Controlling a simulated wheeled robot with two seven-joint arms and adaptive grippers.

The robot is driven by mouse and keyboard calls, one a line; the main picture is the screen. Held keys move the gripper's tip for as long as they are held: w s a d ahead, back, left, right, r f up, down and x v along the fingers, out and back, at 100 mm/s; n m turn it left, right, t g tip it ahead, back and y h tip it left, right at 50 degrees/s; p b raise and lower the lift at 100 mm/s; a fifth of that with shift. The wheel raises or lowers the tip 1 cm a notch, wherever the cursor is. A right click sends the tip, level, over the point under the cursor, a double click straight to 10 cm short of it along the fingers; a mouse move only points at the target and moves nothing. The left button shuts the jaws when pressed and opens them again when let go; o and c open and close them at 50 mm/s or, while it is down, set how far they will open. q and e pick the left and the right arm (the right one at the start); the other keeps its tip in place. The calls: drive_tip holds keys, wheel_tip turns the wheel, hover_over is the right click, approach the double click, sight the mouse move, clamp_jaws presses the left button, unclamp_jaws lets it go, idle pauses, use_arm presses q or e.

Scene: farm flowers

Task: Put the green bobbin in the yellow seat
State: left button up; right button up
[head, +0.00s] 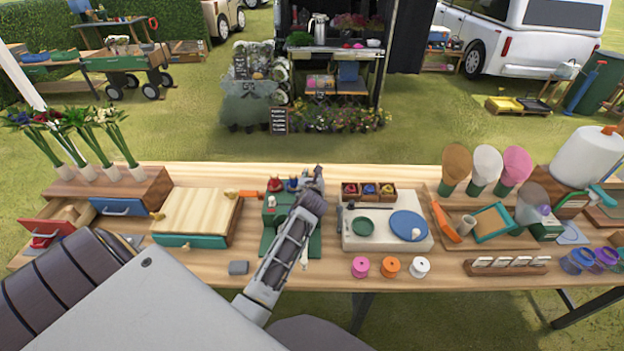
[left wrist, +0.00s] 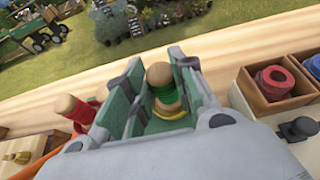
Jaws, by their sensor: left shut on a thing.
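My left gripper (head: 311,178) reaches over the green stand (head: 272,238) from the front. In the left wrist view the gripper (left wrist: 155,85) is shut on the green bobbin (left wrist: 161,94), which has pale wooden ends. A yellow rim (left wrist: 178,120), which looks like the yellow seat, shows just below the bobbin's near end. I cannot tell whether the bobbin touches it or sits in it. A red bobbin (head: 275,185) stands on the left of the stand and also shows in the left wrist view (left wrist: 76,112). My right gripper is not in view.
A blue-topped bobbin (head: 292,184) stands beside the red one. Small wooden boxes (head: 368,199) with coloured spools lie just right of the gripper. A white board (head: 358,238) with a blue disc is right of the stand. A wooden box (head: 195,212) is left of it.

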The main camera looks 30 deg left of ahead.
use_arm(q)
drive_tip(key=shift+f, duration=0.25)
drive_tip(key=shift+c, duration=0.5)
drive_tip(key=o, duration=1)
drive_tip(key=shift+s+d, duration=0.1)
drive_tip(key=shift+s, duration=0.05)
drive_tip(key=v, duration=1.1)
drive_tip(key=shift+s+d+r, duration=0.15)
drive_tip(key=shift+s+r, duration=0.1)
